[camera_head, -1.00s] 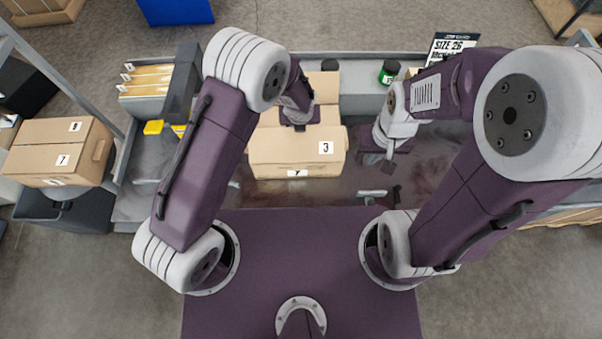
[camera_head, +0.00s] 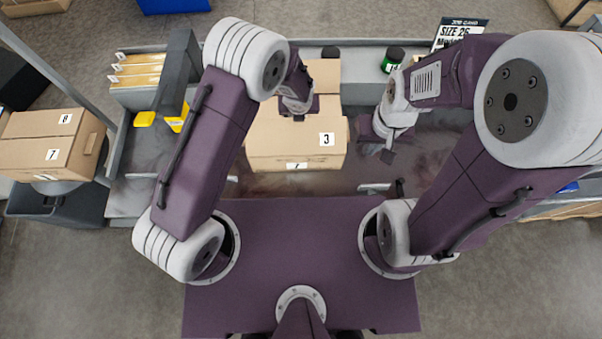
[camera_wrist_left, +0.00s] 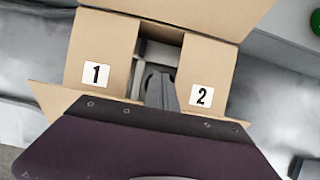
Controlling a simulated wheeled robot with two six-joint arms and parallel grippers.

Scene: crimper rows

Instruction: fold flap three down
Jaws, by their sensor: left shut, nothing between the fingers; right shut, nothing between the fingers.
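The cardboard box (camera_head: 262,143) stands on the bench in front of me. Its panel labelled 3, flap three (camera_head: 300,142), faces me on the near side, apparently tilted outward. In the left wrist view, flap one (camera_wrist_left: 97,50) and flap two (camera_wrist_left: 207,65) lie folded inward with a gap between them. The far flap (camera_wrist_left: 190,10) stands open. My left gripper (camera_head: 299,118) is shut and empty above the box; its fingers (camera_wrist_left: 161,92) show over the gap. My right gripper (camera_head: 388,156) is shut and empty, right of the box, apart from it.
A dark-capped green container (camera_head: 392,62) and a size sign (camera_head: 458,33) are behind, to the right. Yellow items (camera_head: 145,118) and a file holder (camera_head: 138,75) are left.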

